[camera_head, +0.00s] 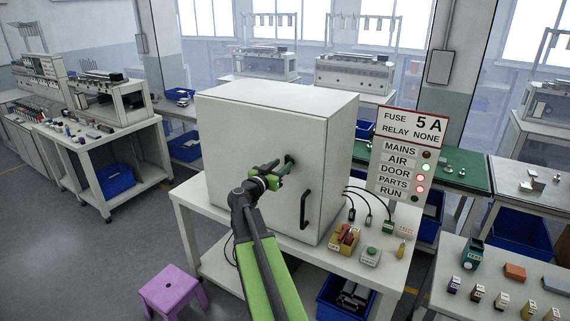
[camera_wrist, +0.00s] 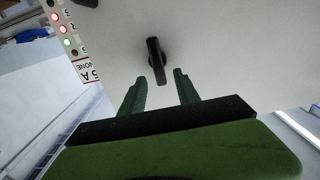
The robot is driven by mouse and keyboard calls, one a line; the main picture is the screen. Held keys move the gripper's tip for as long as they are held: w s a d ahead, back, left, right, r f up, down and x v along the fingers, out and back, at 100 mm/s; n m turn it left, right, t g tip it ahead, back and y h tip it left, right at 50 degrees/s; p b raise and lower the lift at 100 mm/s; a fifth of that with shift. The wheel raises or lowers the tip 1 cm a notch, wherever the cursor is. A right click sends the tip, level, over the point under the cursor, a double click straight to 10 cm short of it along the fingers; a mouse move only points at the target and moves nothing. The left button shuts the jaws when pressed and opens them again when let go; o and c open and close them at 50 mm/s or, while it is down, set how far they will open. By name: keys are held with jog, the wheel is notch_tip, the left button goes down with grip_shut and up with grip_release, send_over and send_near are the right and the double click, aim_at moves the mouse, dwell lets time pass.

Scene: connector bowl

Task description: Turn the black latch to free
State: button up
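The black latch (camera_wrist: 155,60) is a short dark bar on the pale face of the cabinet. In the wrist view it lies close to the picture's vertical, slightly tilted. In the head view my gripper (camera_head: 276,168) is at the cabinet (camera_head: 232,165) front, and the latch (camera_head: 290,160) shows as a dark spot just beyond the fingers. Whether the fingers touch the door cannot be told.
A black door handle (camera_head: 305,209) is on the cabinet's right side. A sign (camera_head: 411,145) with indicator lamps stands right of the cabinet. A purple stool (camera_head: 172,290) is at lower left.

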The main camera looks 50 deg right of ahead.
jog(key=v, duration=1.4)
jog(key=shift+a, duration=0.2)
jog(key=w+a+f+n+g+y, duration=0.15)
jog(key=a+f+y, duration=0.35)
jog(key=a+f, duration=0.5)
jog(key=w+a+f+n+t+y, duration=0.1)
jog(key=a+f+n+y, duration=0.25)
jog(key=a+f, duration=0.55)
jog(key=s+a+f+n+g+y, duration=0.2)
jog(key=s+a+n+y, duration=0.1)
jog(key=a, duration=0.6)
jog(key=s+a+f+n+g+y, duration=0.2)
jog(key=a+n+y, duration=0.4)
jog(key=a, duration=0.3)
jog(key=shift+s+a+f+n, duration=0.4)
jog(key=shift+s+n, duration=0.1)
jog(key=shift+s, duration=0.2)
